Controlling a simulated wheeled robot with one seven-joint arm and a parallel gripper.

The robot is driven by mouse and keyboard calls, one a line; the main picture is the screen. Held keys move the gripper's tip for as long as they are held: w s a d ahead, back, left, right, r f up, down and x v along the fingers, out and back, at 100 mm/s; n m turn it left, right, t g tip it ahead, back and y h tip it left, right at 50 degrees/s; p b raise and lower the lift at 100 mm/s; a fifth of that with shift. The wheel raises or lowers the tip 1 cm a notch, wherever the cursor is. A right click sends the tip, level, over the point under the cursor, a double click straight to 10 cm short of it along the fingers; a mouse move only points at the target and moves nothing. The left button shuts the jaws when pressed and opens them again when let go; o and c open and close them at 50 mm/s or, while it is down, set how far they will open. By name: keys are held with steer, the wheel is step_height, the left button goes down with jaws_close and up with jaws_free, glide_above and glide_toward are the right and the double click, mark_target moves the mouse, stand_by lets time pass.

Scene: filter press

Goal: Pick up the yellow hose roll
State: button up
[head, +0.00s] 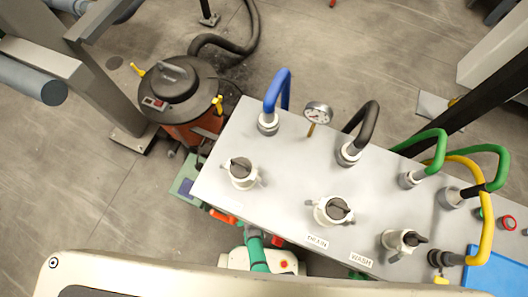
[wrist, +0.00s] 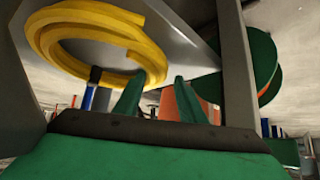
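The yellow hose roll (wrist: 50,62) shows in the wrist view at the upper left, as a flat coil of several turns with an open middle. It appears against the underside of a grey surface. My gripper (wrist: 164,80) has two green fingers standing apart, with background visible between them. The left finger overlaps the roll's right edge in the picture; I cannot tell whether it touches. The right finger is clear of the roll. I do not make out the coiled roll in the head view.
A grey post (wrist: 238,65) stands close on the right in the wrist view, with green round shapes (wrist: 262,65) behind it. In the head view, a grey panel (head: 285,185) carries valves, a gauge (head: 318,113) and hoses, including a yellow one (head: 487,225). An orange vacuum (head: 182,95) stands left.

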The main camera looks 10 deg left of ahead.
steer(key=shift+w+a+f, duration=0.15)
steer(key=shift+w+f, duration=0.3)
jaws_close()
steer(key=shift+w, duration=0.1)
steer(key=shift+r, duration=0.2)
